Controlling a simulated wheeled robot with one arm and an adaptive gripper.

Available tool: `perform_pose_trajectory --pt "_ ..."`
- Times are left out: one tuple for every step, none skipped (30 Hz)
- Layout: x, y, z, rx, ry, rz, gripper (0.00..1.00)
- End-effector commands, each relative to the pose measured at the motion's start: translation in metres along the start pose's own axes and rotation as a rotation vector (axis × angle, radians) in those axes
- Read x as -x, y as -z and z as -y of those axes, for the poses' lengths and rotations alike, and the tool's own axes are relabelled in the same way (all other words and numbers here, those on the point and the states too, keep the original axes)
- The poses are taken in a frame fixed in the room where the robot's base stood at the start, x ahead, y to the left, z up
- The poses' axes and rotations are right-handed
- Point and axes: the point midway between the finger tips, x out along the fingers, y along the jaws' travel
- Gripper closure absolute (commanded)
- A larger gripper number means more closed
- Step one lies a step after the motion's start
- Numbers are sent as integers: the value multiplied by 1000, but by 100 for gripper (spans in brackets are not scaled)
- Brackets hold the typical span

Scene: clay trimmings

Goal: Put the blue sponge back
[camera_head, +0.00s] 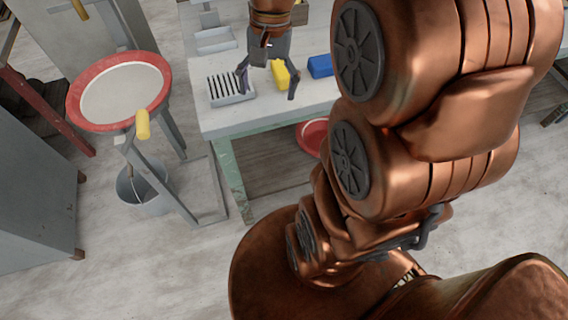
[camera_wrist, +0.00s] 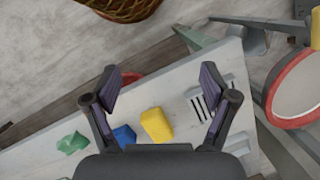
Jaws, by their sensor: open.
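The blue sponge (camera_head: 320,66) lies on the white table (camera_head: 270,112), to the right of a yellow sponge (camera_head: 280,75). In the wrist view the blue sponge (camera_wrist: 124,136) lies beside the yellow sponge (camera_wrist: 156,124), partly close to the gripper's body at the lower edge. My gripper (camera_head: 268,82) is open and empty above the table, with its fingers spread to either side of the yellow sponge in the head view. In the wrist view my gripper (camera_wrist: 160,90) shows both fingers wide apart. A slotted grey rack (camera_head: 228,88) stands left of the yellow sponge.
A green lump (camera_wrist: 72,143) lies on the table beyond the blue sponge. A red-rimmed round basin (camera_head: 100,69) stands left of the table, with a grey bucket (camera_head: 143,190) below. A red bowl (camera_head: 312,136) is under the table edge. A grey tray (camera_head: 215,38) is behind the rack.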

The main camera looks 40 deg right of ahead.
Motion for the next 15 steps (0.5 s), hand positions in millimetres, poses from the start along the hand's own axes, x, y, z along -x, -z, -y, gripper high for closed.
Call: perform_pose_trajectory --pt "-7 -19 0 70 -20 -2 16" --pt "-10 -28 -1 111 -31 -5 16" --pt "-14 -40 -3 165 -44 -12 16" --pt "-18 -48 -4 204 -55 -14 16" --pt "-22 -57 -6 245 -66 -15 16" --pt "-27 -67 -9 300 -78 -23 16" --pt "-30 -74 -11 340 -89 -27 16" --pt "-35 -82 -15 380 -100 -26 16" --pt "-41 -92 -19 433 -114 -29 16" --pt "-44 -99 -22 472 -122 -32 16" --pt "-48 -105 -26 507 -132 -34 16" --pt "-53 -113 -31 553 -146 -33 16" --pt "-57 -118 -34 585 -154 -35 16" --pt "-59 -122 -36 614 -159 -39 16" --pt "-62 -126 -40 648 -167 -42 16"
